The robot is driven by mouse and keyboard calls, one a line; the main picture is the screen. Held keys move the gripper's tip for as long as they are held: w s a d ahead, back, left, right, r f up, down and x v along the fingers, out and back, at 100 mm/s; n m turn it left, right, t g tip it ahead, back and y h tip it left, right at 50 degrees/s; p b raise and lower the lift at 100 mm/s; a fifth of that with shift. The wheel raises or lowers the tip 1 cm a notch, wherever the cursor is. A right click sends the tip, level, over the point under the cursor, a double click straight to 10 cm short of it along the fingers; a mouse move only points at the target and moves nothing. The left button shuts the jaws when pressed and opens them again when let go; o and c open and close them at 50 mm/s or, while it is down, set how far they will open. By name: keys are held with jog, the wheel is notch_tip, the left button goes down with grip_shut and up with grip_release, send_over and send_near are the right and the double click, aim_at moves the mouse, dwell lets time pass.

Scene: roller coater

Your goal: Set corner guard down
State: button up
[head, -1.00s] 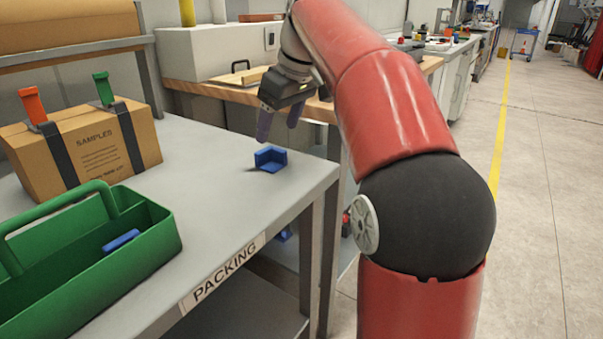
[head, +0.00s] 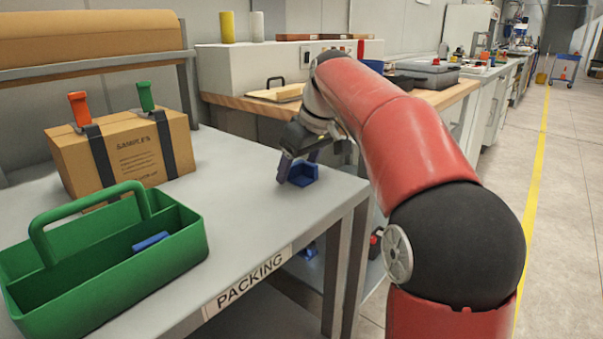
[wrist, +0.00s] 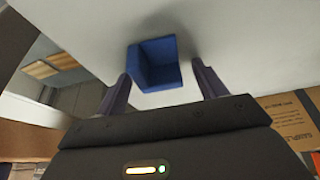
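The blue corner guard (head: 306,176) sits on the grey packing table (head: 255,222) near its right end. My gripper (head: 296,166) is down at the guard, with a dark finger at its left side. In the wrist view the guard (wrist: 153,64) lies between the lines of the two fingers of my open gripper (wrist: 160,70). A gap shows between the guard and the right finger. The left finger overlaps the guard's edge in the picture, and I cannot tell whether they touch.
A green tote (head: 185,249) with a blue piece (head: 150,241) inside stands at the table's front left. A strapped samples box (head: 125,158) with orange and green clips stands behind it. The tabletop between the tote and the guard is clear. A wooden bench (head: 440,98) stands behind.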

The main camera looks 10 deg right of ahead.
jog(key=c, duration=1.1)
jog(key=shift+o, duration=0.2)
jog(key=shift+r, duration=0.15)
